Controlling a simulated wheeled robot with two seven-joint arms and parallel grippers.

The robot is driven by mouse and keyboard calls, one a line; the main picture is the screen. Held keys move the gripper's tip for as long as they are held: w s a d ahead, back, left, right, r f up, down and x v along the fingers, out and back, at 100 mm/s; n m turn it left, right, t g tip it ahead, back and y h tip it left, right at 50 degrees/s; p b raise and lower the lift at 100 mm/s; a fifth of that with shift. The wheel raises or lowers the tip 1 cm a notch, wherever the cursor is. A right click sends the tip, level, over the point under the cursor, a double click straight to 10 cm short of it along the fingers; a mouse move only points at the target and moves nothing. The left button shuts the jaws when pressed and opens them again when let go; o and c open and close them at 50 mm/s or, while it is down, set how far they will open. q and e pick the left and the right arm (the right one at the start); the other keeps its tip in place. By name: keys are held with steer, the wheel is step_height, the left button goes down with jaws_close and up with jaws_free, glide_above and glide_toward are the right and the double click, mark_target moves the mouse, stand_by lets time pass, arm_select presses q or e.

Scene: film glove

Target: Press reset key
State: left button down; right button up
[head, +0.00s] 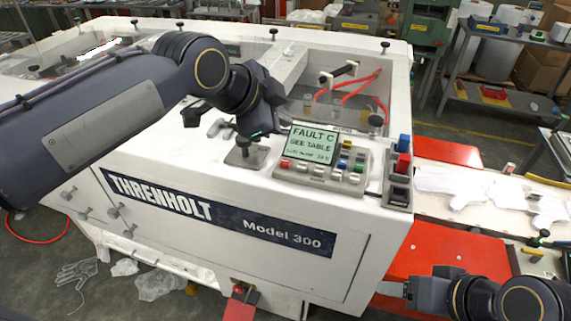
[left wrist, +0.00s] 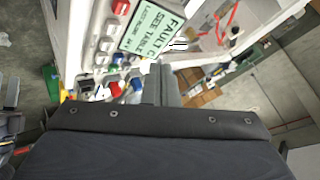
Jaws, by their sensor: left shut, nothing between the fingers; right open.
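The control panel (head: 322,182) sits on the white Threnholt machine's top. Its green screen (head: 313,144) reads "FAULT C SEE TABLE", with a smaller line below. A red key (head: 285,163) and several pale keys (head: 318,170) lie under the screen, with coloured keys to its right. I cannot read which key is reset. My left gripper (left wrist: 163,72) is shut and empty; in the left wrist view its fingers appear in front of the panel, beside the screen and keys. In the head view its hand (head: 262,105) is left of the screen. My right gripper (head: 391,289) is open, at the lower right.
A grey post with a black knob (head: 245,150) stands left of the panel. A switch box with blue and red buttons (head: 400,168) stands on the right. Behind are red hoses (head: 345,85) in an open bay. White gloves (head: 465,187) lie on the conveyor to the right.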

arm_select(q)
step_height(320, 180, down, 7)
steer(key=b, duration=0.5)
stand_by(1.8)
steer(key=shift+f+b, duration=0.4)
steer(key=shift+f+b, duration=0.4)
steer(key=shift+f, duration=0.05)
stand_by(0.4)
stand_by(0.4)
steer(key=shift+r+p, duration=0.7)
steer(key=shift+r, duration=0.15)
step_height(320, 180, up, 5)
steer(key=p, duration=0.4)
